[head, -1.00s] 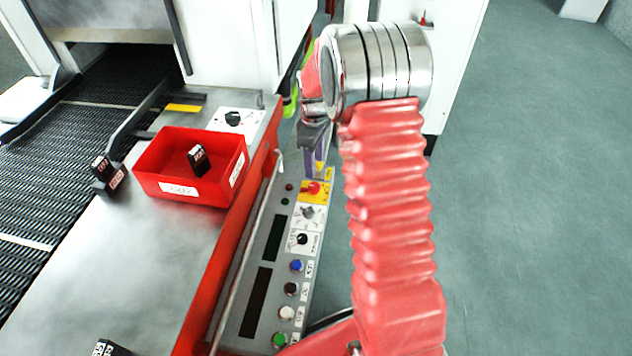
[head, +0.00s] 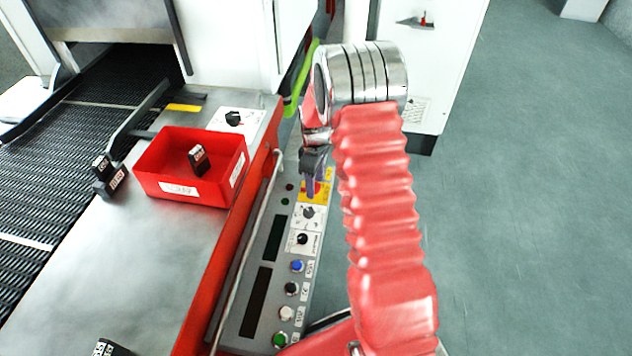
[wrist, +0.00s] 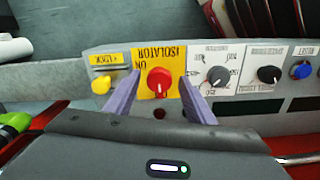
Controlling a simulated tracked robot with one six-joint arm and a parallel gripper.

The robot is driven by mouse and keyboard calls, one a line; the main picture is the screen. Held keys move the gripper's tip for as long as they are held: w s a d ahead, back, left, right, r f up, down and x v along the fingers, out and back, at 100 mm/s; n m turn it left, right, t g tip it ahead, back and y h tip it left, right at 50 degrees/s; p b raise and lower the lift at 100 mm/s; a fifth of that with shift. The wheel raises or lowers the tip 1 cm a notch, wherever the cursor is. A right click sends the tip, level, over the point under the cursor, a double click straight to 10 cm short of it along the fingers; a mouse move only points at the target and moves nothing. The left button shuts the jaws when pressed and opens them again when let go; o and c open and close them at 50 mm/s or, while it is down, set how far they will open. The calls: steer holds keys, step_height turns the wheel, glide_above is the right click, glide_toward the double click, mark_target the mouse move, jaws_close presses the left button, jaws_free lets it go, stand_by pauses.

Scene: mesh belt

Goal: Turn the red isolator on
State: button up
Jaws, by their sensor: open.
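The red isolator (wrist: 159,82) is a red rotary knob on a yellow plate (wrist: 148,58) marked ISOLATOR and ON. In the head view the yellow plate (head: 325,188) is partly hidden behind my gripper (head: 314,180), with only a bit of red showing. In the wrist view my gripper (wrist: 160,100) is open, its two purple fingers on either side of the knob, left and right. The knob shows between them with a gap at each side. I cannot tell how deep the fingers reach or whether they touch the panel.
Beside the isolator are a yellow lock knob (wrist: 101,82), black knobs (wrist: 218,76) and a blue button (head: 297,266). A red bin (head: 160,187) holding a black block stands on the steel top. A rail (head: 240,255) runs along the panel's left side. Grey floor lies right.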

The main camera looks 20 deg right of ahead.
steer(key=shift+c, duration=0.5)
steer(key=c, duration=0.9)
steer(key=shift+d, duration=0.2)
steer(key=shift+c, duration=0.3)
steer(key=shift+a, duration=0.15)
